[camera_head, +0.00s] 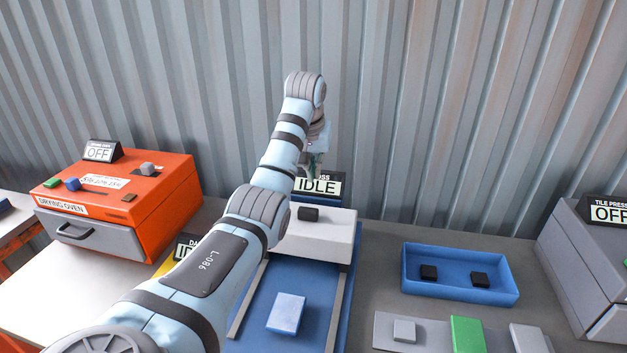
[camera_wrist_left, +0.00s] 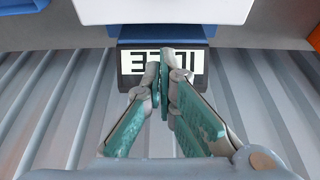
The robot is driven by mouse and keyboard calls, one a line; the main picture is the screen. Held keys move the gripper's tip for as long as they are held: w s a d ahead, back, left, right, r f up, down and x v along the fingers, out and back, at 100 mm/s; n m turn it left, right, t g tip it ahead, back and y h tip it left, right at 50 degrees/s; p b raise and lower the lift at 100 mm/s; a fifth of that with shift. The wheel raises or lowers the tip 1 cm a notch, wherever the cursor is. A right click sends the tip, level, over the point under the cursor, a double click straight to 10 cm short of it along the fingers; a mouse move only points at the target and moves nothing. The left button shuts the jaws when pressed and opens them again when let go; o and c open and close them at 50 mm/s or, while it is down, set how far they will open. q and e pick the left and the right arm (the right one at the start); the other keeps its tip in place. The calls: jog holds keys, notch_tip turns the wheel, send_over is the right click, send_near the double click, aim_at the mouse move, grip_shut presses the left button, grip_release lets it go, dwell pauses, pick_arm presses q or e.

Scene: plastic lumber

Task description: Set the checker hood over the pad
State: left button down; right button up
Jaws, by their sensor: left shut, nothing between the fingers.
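The white checker hood (camera_head: 318,240), a box with a black knob (camera_head: 308,214) on top, sits at the back of the blue bed (camera_head: 262,338) between two grey rails. A light blue square slab, seemingly the pad (camera_head: 287,313), lies uncovered on the bed in front of the hood. My left gripper (camera_head: 314,163) is behind and above the hood, near the IDLE sign, partly hidden by its own arm. In the left wrist view its teal fingers (camera_wrist_left: 161,78) are shut and empty, with a white edge, likely the hood (camera_wrist_left: 165,11), at the top. My right gripper is not in view.
The IDLE sign (camera_head: 318,186) stands behind the hood. An orange drying oven (camera_head: 160,200) is at the left. A blue tray (camera_head: 462,291) with two black blocks, a grey plate with blocks (camera_head: 383,332), and a grey press (camera_head: 585,262) are at the right. A corrugated wall closes the back.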

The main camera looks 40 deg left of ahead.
aim_at(314, 205)
pick_arm(q)
jog(key=x, duration=0.7)
jog(key=shift+s+f, duration=0.15)
jog(key=shift+f, duration=0.1)
jog(key=s, duration=0.1)
jog(key=s+d, duration=0.1)
jog(key=s, duration=0.1)
jog(key=shift+d+r, duration=0.15)
jog(key=shift+d, duration=0.15)
jog(key=shift+s+d+r, duration=0.1)
jog(key=shift+s+d, duration=0.1)
jog(key=shift+s, duration=0.05)
jog(key=shift+w, duration=0.1)
